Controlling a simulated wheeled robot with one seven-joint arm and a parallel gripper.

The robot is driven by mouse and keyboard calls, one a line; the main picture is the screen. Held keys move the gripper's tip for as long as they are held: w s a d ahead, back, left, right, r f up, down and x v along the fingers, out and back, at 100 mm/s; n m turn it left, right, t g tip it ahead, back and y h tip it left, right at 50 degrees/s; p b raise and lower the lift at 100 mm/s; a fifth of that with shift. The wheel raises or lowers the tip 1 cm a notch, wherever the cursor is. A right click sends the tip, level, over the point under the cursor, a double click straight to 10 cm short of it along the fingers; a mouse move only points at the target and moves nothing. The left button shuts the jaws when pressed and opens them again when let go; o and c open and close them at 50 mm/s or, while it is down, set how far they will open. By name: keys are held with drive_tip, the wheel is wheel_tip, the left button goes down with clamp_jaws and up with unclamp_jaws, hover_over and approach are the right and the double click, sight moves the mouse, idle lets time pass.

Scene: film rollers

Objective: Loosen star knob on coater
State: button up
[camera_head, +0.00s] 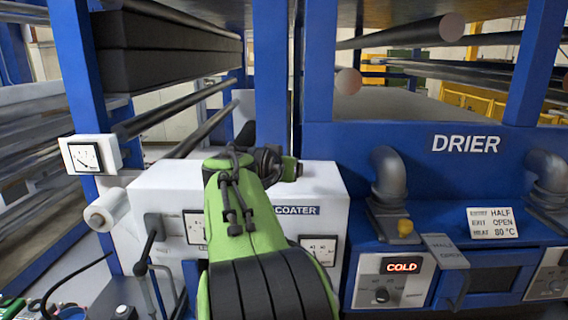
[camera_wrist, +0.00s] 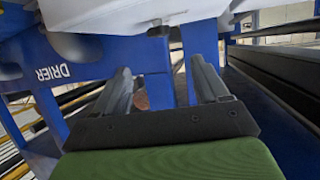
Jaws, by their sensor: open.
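The coater (camera_head: 320,190) is a white box with a name label and dials, in the middle of the head view behind my green arm. I cannot make out a star knob for certain there; my arm covers part of the coater. In the wrist view, a white body (camera_wrist: 120,20) fills the top, with a small dark fitting (camera_wrist: 158,30) at its lower edge that may be the knob. My gripper (camera_wrist: 163,82) is open in the wrist view, its two grey fingers apart with nothing held between them. The fitting appears above the finger gap, apart from the fingers.
The blue drier (camera_head: 440,145) stands to the right, with grey pipes and a panel reading COLD (camera_head: 402,266). Long rollers (camera_head: 400,35) run behind. A white gauge box (camera_head: 90,155) and a small white roll (camera_head: 108,210) are at left.

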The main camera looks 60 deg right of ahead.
sight(299, 180)
drive_tip(key=p+x, duration=0.3)
drive_tip(key=x, duration=1.1)
drive_tip(key=shift+s, duration=0.1)
drive_tip(key=shift+a, duration=0.2)
drive_tip(key=c, duration=1.1)
drive_tip(key=shift+o, duration=0.2)
drive_tip(key=shift+s+t+b, duration=0.1)
drive_tip(key=shift+t+b, duration=0.2)
drive_tip(key=shift+s+d+n+t+b, duration=0.1)
drive_tip(key=shift+s+n+t+b, duration=0.1)
drive_tip(key=shift+n+t+b, duration=0.3)
drive_tip(key=shift+s+d+n+t+y, duration=0.1)
drive_tip(key=shift+n+t+y, duration=0.3)
drive_tip(key=shift+n+t, duration=0.2)
drive_tip(key=shift+s+d+n+t+y, duration=0.1)
drive_tip(key=shift+s+n+t+y, duration=0.05)
drive_tip(key=shift+n+t+y, duration=0.35)
drive_tip(key=n+t+y, duration=0.1)
drive_tip(key=n+t+y+p, duration=0.1)
drive_tip(key=n, duration=0.1)
drive_tip(key=shift+s+d+r, duration=0.1)
drive_tip(key=shift+s+d, duration=0.05)
drive_tip(key=shift+s, duration=0.1)
drive_tip(key=shift+n+t+y+p, duration=0.6)
drive_tip(key=shift+n+t+p, duration=0.15)
drive_tip(key=shift+p, duration=0.25)
